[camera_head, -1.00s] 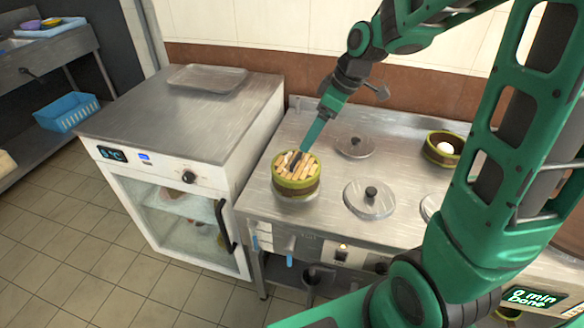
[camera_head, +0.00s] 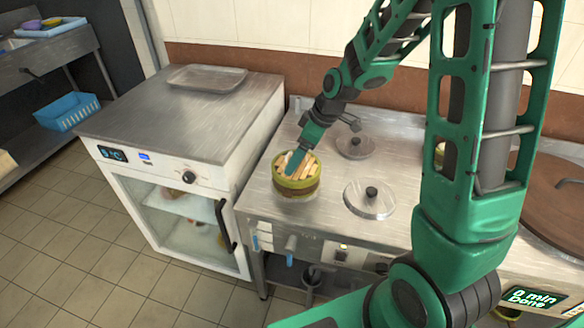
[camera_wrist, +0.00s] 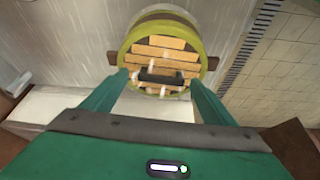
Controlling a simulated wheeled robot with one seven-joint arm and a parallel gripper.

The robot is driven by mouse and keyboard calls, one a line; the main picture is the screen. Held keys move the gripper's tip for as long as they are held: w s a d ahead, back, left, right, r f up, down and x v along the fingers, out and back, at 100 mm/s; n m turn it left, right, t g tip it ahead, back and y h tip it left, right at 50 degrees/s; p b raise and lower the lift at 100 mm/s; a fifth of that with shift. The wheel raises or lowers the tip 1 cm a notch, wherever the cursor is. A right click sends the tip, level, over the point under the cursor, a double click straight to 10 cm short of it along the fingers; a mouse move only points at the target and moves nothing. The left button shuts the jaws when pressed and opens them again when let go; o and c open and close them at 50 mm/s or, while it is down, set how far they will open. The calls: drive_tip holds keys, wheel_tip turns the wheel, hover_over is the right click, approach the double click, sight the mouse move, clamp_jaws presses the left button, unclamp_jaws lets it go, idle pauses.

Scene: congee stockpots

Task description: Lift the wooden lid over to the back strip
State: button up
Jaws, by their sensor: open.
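The slatted wooden lid (camera_head: 306,170) lies in the top of a round green-rimmed pot (camera_head: 297,189) near the stove's left front. In the wrist view the lid (camera_wrist: 160,53) shows a dark bar handle (camera_wrist: 162,77) across its slats. My gripper (camera_head: 293,164) is over the lid. In the wrist view my open fingers (camera_wrist: 158,84) stand on either side of the handle, apart from each other. Whether they touch the lid I cannot tell. The back strip of the steel top (camera_head: 400,133) runs along the wall, partly hidden by my arm.
Two metal lids with black knobs, one near the back (camera_head: 355,147) and one in front (camera_head: 369,200), lie right of the pot. A large brown round lid (camera_head: 545,205) is at the right edge. A metal tray (camera_head: 207,78) lies on the fridge at left.

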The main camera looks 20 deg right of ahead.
drive_tip(key=shift+f, duration=0.1)
drive_tip(key=c, duration=1.1)
drive_tip(key=shift+c, duration=0.2)
drive_tip(key=shift+w+r, duration=0.1)
drive_tip(key=shift+r, duration=0.1)
drive_tip(key=shift+r, duration=0.25)
drive_tip(key=r, duration=0.3)
drive_tip(key=shift+s+a+r, duration=0.2)
drive_tip(key=shift+a+r, duration=0.05)
drive_tip(key=shift+r, duration=0.15)
drive_tip(key=s+a+r, duration=0.6)
drive_tip(key=s+a, duration=0.1)
drive_tip(key=s, duration=0.1)
drive_tip(key=shift+s+a+r, duration=0.2)
drive_tip(key=shift+a, duration=0.05)
